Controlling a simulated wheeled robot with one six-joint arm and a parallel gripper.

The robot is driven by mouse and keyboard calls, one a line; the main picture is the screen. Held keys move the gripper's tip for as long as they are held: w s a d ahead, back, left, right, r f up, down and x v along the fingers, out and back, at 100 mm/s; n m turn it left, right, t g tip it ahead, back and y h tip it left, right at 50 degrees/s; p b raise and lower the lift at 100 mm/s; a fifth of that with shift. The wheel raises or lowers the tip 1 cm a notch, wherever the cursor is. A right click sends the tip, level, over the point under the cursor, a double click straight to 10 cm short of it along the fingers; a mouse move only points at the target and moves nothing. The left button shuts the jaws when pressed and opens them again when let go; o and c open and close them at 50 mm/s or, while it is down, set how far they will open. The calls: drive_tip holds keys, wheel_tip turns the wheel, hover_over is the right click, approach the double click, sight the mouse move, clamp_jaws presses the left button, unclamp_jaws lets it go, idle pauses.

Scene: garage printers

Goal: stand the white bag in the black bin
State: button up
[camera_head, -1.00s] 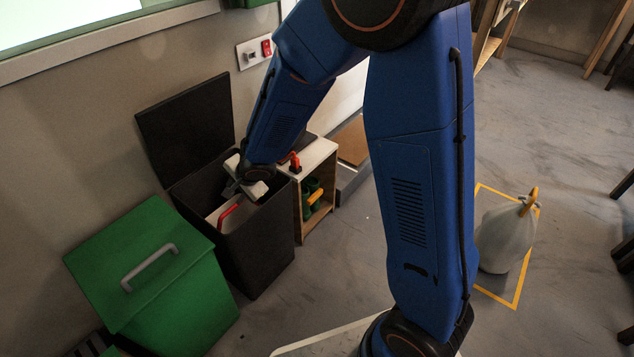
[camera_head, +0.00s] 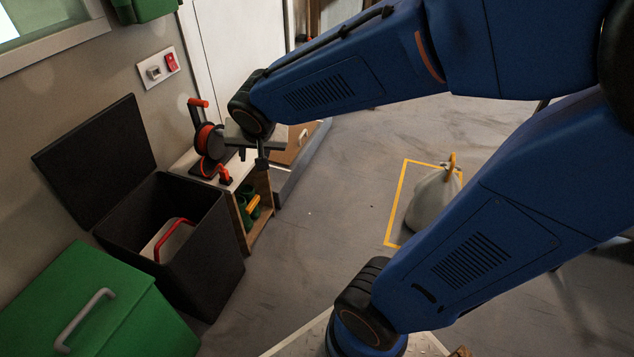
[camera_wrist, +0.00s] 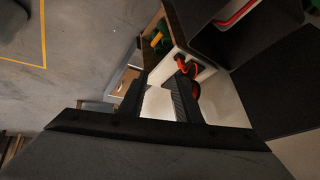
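The black bin (camera_head: 196,262) stands open against the wall, its lid (camera_head: 98,160) tipped back. Inside it is a pale, whitish thing with a red handle (camera_head: 174,233), probably the white bag; its lower part is hidden by the bin walls. The red handle also shows in the wrist view (camera_wrist: 238,14). A second whitish bag (camera_head: 430,203) with a yellow handle stands on the floor inside a yellow outline. My gripper (camera_head: 260,158) is above the small shelf, right of the bin and clear of it. In the wrist view its fingers (camera_wrist: 158,103) are apart with nothing held between them.
A green bin (camera_head: 105,310) with a grey handle stands left of the black bin. A small wooden shelf (camera_head: 262,212) stands right of it, with a red and black reel (camera_head: 208,140) on top. The floor between shelf and yellow outline (camera_head: 396,200) is clear.

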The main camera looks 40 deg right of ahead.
drive_tip(key=s+d+r+n, duration=0.2)
drive_tip(key=s+n, duration=0.1)
drive_tip(key=s, duration=0.7)
drive_tip(key=s+d+r+n+g, duration=0.1)
drive_tip(key=s+d+n, duration=0.1)
drive_tip(key=s, duration=0.8)
drive_tip(key=shift+s+d+r+n+g+y, duration=0.3)
drive_tip(key=shift+s+d+r+n+y, duration=0.1)
drive_tip(key=shift+n, duration=0.2)
